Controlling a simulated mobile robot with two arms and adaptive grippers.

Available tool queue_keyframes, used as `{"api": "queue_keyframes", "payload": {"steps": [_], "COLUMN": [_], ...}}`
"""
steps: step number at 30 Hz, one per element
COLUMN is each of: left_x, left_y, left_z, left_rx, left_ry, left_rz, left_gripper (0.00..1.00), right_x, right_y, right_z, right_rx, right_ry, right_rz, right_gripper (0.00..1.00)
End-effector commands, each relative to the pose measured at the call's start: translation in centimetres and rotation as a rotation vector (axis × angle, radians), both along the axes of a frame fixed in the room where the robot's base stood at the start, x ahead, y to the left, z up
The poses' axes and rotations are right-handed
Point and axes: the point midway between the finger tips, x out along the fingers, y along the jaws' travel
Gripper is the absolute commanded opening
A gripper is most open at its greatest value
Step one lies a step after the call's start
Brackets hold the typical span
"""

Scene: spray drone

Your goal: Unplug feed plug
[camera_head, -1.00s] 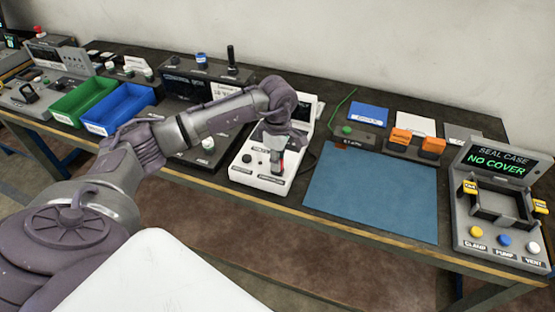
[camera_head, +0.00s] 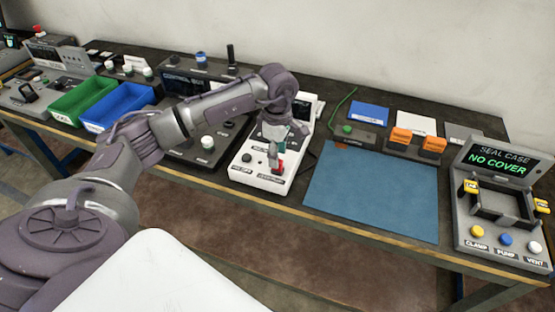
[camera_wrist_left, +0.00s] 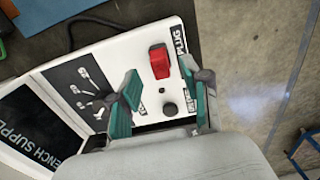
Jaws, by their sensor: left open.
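The red plug (camera_head: 277,166) is on the sloped front of the white bench supply (camera_head: 247,173). In the left wrist view the plug (camera_wrist_left: 159,61) is beside the PLUG label, just beyond my fingertips. I cannot tell how deep it is seated. My left gripper (camera_head: 277,138) is above the bench supply, close to the plug. In the left wrist view my left gripper (camera_wrist_left: 167,80) has its green-padded fingers apart, with nothing between the pads. My right gripper is not in view.
A blue mat (camera_head: 372,192) lies clear to the right of the bench supply. The seal case station (camera_head: 503,215) stands at the far right. A control box (camera_head: 183,80), a blue bin (camera_head: 118,105) and a green bin (camera_head: 84,100) stand to the left.

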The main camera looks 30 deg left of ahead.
Motion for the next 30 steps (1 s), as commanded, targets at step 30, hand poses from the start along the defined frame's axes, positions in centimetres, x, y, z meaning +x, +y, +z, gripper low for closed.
{"api": "queue_keyframes", "payload": {"steps": [30], "left_x": [0.0], "left_y": [0.0], "left_z": [8.8], "left_rx": [0.0], "left_ry": [0.0], "left_rz": [0.0], "left_gripper": [0.47], "right_x": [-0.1], "right_y": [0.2], "right_z": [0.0], "right_rx": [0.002], "right_ry": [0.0], "right_rz": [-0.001], "right_gripper": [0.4]}}
